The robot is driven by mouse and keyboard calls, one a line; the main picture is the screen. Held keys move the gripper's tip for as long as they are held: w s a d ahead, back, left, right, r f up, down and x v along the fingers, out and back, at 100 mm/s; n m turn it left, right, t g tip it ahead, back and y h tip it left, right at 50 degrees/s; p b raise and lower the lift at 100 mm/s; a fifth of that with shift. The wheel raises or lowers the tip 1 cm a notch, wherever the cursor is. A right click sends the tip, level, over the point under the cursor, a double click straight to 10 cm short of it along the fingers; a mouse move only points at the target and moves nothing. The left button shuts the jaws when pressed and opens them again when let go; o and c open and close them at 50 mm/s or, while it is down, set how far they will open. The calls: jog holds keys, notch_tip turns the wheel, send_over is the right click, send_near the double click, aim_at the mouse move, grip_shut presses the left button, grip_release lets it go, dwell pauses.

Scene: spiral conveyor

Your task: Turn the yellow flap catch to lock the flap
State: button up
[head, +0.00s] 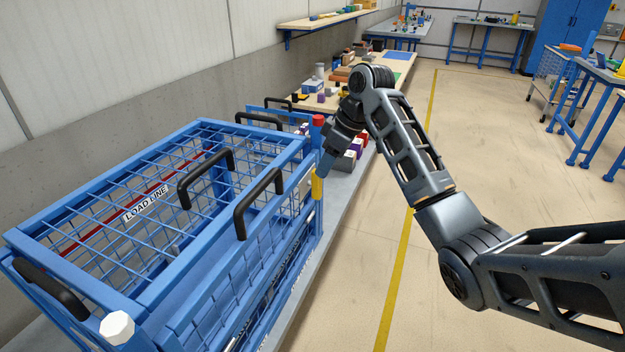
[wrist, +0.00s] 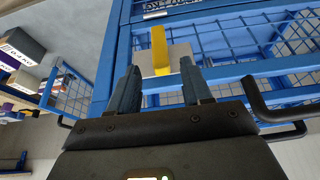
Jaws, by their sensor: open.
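The yellow flap catch (head: 317,187) is a narrow upright bar at the far right corner of the blue mesh cage (head: 75,262). In the wrist view the catch (wrist: 159,50) stands in front of a pale plate (wrist: 180,58) on the blue frame. My gripper (head: 325,165) is at that corner, close to the catch. In the wrist view its two dark fingers (wrist: 158,82) are apart, with the catch showing between and beyond them. No contact is visible. The flap's edges cannot be made out clearly.
Black handles (head: 259,204) stick out from the cage near the catch. A red-capped post (head: 318,121) stands just behind it. Boxes (head: 345,161) sit on the grey ledge beyond.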

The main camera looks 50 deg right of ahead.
aim_at(317, 198)
jog(key=x, duration=0.7)
jog(key=shift+f+p, duration=0.15)
jog(key=shift+p, duration=0.25)
jog(key=shift+c, duration=0.3)
grip_shut()
